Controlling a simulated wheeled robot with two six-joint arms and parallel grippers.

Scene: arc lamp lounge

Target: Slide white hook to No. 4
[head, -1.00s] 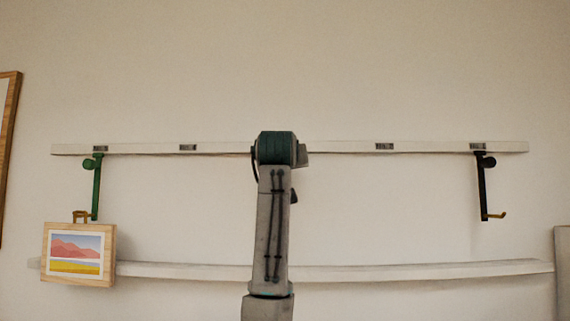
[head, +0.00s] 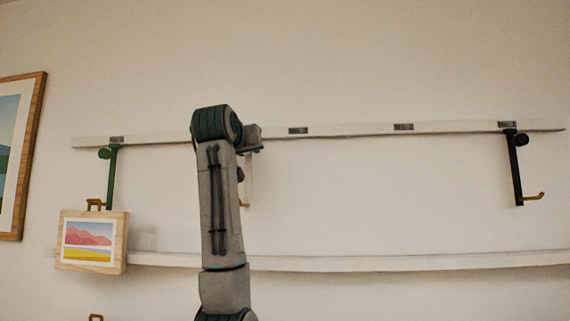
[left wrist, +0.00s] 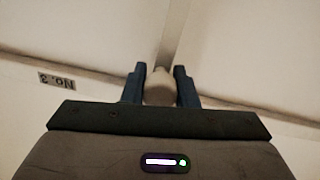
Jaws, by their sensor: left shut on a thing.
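The white hook (head: 248,180) hangs from the white rail (head: 350,130), partly hidden behind my left arm, its brass tip just showing. My left gripper (left wrist: 158,76) is shut on the hook's pale knob (left wrist: 158,90), between two blue fingers; in the head view the arm hides the fingers. A No. 3 label (left wrist: 57,80) reads upside down left of the gripper in the wrist view; it is the label (head: 298,130) just right of the gripper in the head view. The following label to the right (head: 403,127), No. 4 by order, is too small to read. My right gripper is not in view.
A green hook (head: 111,177) is at the rail's left end, with a small landscape picture (head: 90,241) just below. A black hook (head: 515,170) is under the rightmost label. Rail between white and black hooks looks clear. A ledge (head: 350,262) runs below.

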